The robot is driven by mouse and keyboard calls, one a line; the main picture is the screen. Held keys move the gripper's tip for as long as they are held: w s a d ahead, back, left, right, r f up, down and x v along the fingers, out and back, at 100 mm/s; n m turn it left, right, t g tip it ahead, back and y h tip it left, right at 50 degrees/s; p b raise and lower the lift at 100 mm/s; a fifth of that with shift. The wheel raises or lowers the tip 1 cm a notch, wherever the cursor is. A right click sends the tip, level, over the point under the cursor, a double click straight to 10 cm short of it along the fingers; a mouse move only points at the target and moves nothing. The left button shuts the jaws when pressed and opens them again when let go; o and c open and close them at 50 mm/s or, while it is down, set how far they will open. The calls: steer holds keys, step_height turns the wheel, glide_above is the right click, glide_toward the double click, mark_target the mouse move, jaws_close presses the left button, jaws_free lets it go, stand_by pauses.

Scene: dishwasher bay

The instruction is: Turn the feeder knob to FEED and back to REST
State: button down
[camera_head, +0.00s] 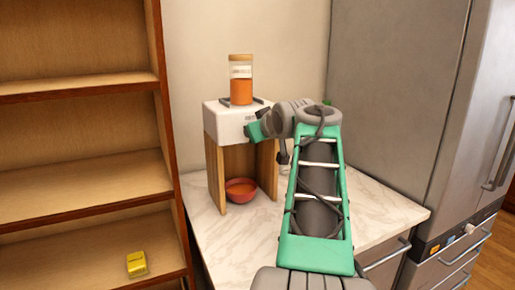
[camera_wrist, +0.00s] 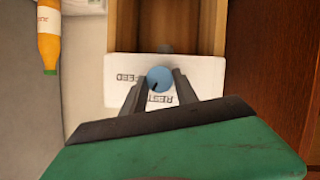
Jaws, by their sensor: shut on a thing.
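The feeder (camera_head: 224,121) stands on the marble counter, a white box on wooden legs with a clear jar (camera_head: 241,85) of orange contents on top. In the wrist view its white front panel (camera_wrist: 119,70) carries printed labels, one to the left of the knob and one below it, partly hidden. The blue round knob (camera_wrist: 159,79) has a dark pointer mark. My gripper (camera_wrist: 160,80) is shut on the knob, one finger on each side. In the head view my gripper (camera_head: 256,130) is at the feeder's front, and the knob is hidden there.
A red bowl (camera_head: 240,190) sits under the feeder between its legs. An orange bottle (camera_wrist: 49,38) stands beside the feeder. A wooden shelf (camera_head: 75,185) holding a yellow item (camera_head: 137,264) is at left. A grey fridge (camera_head: 395,90) is at right. The front left counter (camera_head: 230,240) is clear.

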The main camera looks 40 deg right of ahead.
steer(key=n+h+b, duration=0.1)
steer(key=n+b, duration=0.1)
steer(key=b, duration=0.2)
steer(key=n+h+b, duration=0.1)
steer(key=n+b, duration=0.1)
steer(key=b, duration=0.2)
steer(key=shift+w+a+f, duration=0.1)
steer(key=shift+a+f, duration=0.05)
steer(key=shift+a, duration=0.05)
steer(key=shift+h+b, duration=0.3)
steer(key=shift+h, duration=0.1)
steer(key=c, duration=0.9)
jaws_free()
steer(key=shift+c, duration=0.2)
steer(key=v, duration=0.8)
